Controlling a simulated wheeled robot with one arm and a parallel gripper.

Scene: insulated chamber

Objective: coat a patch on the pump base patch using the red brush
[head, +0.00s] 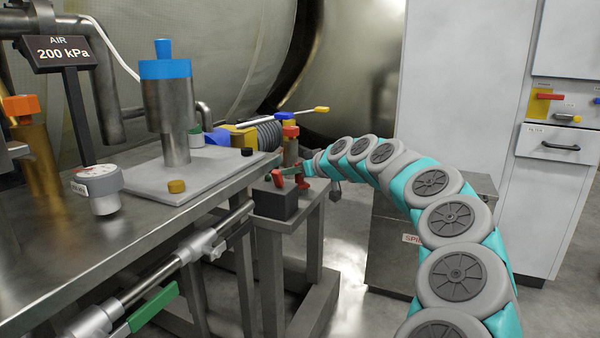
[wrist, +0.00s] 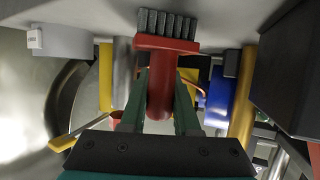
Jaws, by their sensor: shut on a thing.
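The red brush (wrist: 160,52) is between the green fingers of my gripper (wrist: 160,98) in the wrist view. Its grey bristles (wrist: 168,23) point to the top of that picture, away from my gripper. In the head view my gripper (head: 290,173) is small, at the end of the curved arm, just above a dark block (head: 275,198) beyond the bench's right end. Red parts show there, too small to separate clearly. A steel cylinder with a blue band (head: 166,110) stands on a pale base plate (head: 150,188). I cannot tell which surface is the pump base patch.
A dark ribbed part (head: 268,135) and an orange-topped post (head: 290,146) stand close behind my gripper. A steel box (head: 400,245) is beneath my arm.

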